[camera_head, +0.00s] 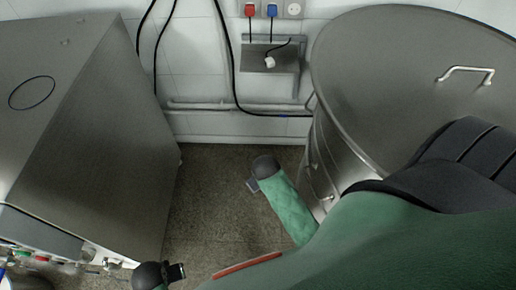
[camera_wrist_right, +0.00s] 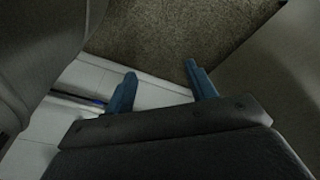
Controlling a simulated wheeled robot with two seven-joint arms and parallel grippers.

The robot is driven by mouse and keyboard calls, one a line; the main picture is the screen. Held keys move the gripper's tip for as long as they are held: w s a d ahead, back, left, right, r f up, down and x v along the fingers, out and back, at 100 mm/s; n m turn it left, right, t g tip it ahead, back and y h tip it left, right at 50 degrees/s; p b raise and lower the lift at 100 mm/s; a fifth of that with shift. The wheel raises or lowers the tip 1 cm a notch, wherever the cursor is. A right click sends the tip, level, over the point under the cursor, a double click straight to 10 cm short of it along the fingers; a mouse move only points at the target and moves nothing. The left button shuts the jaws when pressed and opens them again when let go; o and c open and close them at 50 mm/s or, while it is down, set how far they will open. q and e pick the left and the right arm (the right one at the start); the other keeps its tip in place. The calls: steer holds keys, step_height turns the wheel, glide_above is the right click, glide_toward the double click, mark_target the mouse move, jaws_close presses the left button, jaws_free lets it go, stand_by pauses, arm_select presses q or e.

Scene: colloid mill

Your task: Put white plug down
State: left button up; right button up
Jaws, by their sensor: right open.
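The white plug (camera_head: 270,62) is at the small metal wall shelf (camera_head: 285,58) below the sockets, with its short black cord curling up to the right. It looks as if it rests on the shelf, and no gripper touches it. My right arm's dark end is low over the floor, below and apart from the shelf. In the right wrist view my right gripper (camera_wrist_right: 160,70) is open, with two blue fingers apart and nothing between them. My left gripper (camera_head: 176,272) is at the bottom edge of the head view; its fingers are too small to read.
A red plug (camera_head: 249,10) and a blue plug (camera_head: 271,10) sit in wall sockets; the white socket (camera_head: 293,9) beside them is empty. A large steel drum (camera_head: 400,60) stands right, a steel cabinet (camera_head: 75,110) left. Floor (camera_head: 215,190) shows between them. Black cables hang on the wall.

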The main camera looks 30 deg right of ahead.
steer(key=s+a+f, duration=0.1)
steer(key=s+a, duration=0.3)
steer(key=s, duration=0.2)
steer(key=s+a+f+g+y, duration=0.1)
steer(key=s+a, duration=0.4)
steer(key=s, duration=0.2)
steer(key=shift+s+f+y, duration=0.3)
steer(key=shift+f, duration=0.05)
stand_by(0.3)
